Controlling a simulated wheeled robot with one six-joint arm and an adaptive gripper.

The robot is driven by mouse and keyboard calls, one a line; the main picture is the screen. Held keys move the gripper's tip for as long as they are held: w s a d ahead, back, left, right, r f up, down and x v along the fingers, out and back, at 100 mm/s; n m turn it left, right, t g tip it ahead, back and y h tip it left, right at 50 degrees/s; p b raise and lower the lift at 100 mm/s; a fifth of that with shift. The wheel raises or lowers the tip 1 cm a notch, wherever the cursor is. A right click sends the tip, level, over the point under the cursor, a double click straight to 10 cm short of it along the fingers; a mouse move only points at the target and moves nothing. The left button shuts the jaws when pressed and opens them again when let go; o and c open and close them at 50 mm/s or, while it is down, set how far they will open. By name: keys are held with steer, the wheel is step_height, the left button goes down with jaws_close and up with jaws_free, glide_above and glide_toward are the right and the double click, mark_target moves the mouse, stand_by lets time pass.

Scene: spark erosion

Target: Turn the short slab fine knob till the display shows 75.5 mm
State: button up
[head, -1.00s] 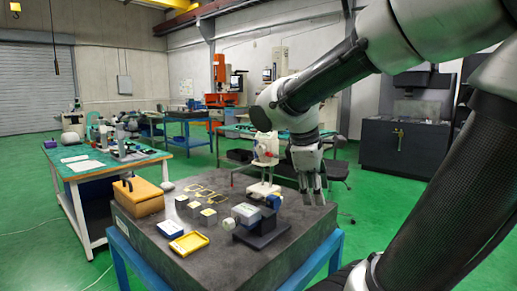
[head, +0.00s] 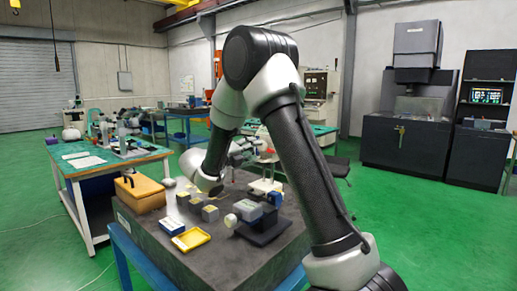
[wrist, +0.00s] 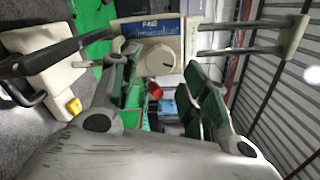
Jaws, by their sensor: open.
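In the wrist view a cream instrument head carries a blue display panel (wrist: 152,29) whose reading is too small to make out. Below the panel is a round white knob (wrist: 157,60), and a red knob (wrist: 155,91) shows lower down. I cannot tell for sure which is the fine knob. My gripper (wrist: 161,68) is open, with its fingers on either side of the view of the white knob; contact cannot be told. In the head view my gripper (head: 243,152) is beside the white instrument (head: 266,141) above the slab (head: 205,262), partly hidden by my arm.
A green-topped bench (head: 110,157) stands at left. Green floor is free at right.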

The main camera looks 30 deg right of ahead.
mark_target(261, 147)
steer(key=shift+x, duration=2.2)
steer(key=c, duration=0.8)
steer(key=shift+o, duration=0.2)
steer(key=shift+m, duration=0.9)
steer(key=o, duration=0.8)
steer(key=shift+c, duration=0.2)
